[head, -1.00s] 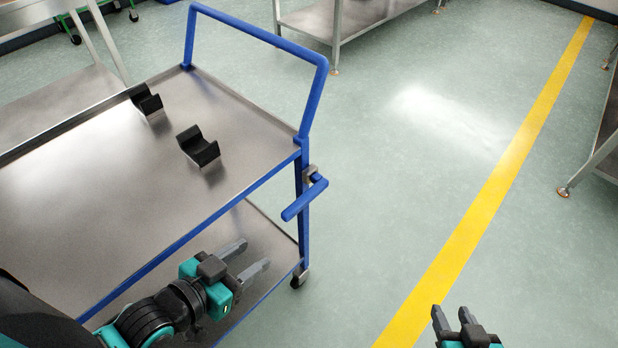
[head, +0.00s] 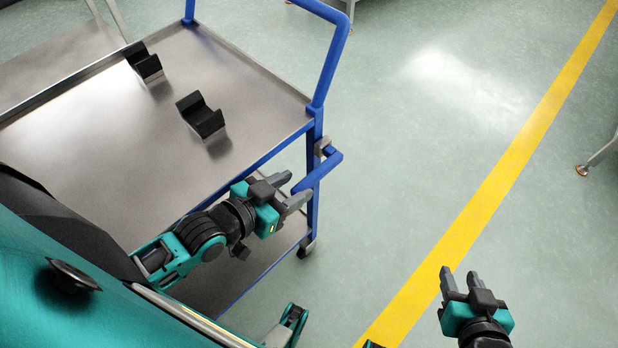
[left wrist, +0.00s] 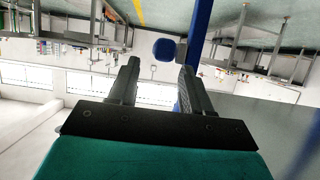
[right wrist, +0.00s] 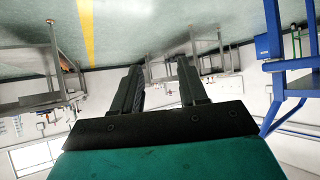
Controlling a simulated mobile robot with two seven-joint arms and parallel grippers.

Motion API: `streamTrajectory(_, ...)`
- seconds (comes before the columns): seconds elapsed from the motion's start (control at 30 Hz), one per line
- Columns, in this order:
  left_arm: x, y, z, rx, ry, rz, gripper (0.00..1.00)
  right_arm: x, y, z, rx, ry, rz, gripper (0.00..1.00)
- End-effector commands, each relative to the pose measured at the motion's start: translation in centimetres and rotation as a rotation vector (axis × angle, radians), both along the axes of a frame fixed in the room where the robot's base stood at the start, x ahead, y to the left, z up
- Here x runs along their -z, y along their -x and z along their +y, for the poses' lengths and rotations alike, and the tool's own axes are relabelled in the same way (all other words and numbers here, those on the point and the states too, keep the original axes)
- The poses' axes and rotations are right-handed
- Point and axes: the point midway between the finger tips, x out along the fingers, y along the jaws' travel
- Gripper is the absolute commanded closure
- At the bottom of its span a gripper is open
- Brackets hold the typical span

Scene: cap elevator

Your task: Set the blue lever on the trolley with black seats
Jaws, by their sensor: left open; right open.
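The trolley (head: 95,130) is grey metal with a blue frame and stands on the left in the head view. Two black seats (head: 201,115) (head: 143,62) sit empty on its top. The blue lever (head: 325,172) is on the trolley's near right corner post, its free end pointing down-left. My left gripper (head: 295,187) is open and empty, its fingertips close to the lever's free end. In the left wrist view a blue rounded end (left wrist: 165,48), apparently the lever's, shows just beyond and between the fingers. Contact cannot be told. My right gripper (head: 459,273) is open and empty over the floor.
The blue handle (head: 333,55) rises at the trolley's right end, and the corner post (head: 313,200) stands beside the lever. A lower shelf is below my left arm. The floor (head: 410,150) right of the trolley is clear, crossed by a yellow line (head: 490,190).

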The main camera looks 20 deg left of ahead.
Motion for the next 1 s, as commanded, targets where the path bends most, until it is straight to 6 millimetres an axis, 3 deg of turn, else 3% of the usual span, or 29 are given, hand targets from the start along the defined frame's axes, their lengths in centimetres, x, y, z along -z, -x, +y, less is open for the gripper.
streamTrajectory(0.1,0.9,-2.0,-0.7,-0.001,0.001,-0.004,0.51,0.3,-0.2,0.2,-0.003,-0.003,-0.001,0.57)
streamTrajectory(0.3,1.8,-4.0,-1.4,0.000,0.000,-0.001,0.51,0.5,-0.3,0.4,-0.007,-0.006,0.001,0.57)
streamTrajectory(0.73,2.1,-4.7,-1.7,0.000,0.000,0.001,0.51,0.0,-0.6,0.6,-0.012,-0.007,-0.011,0.57)
streamTrajectory(1.0,2.1,-4.7,-1.7,0.000,0.000,0.000,0.77,0.2,-0.5,0.5,-0.012,-0.007,-0.007,0.57)
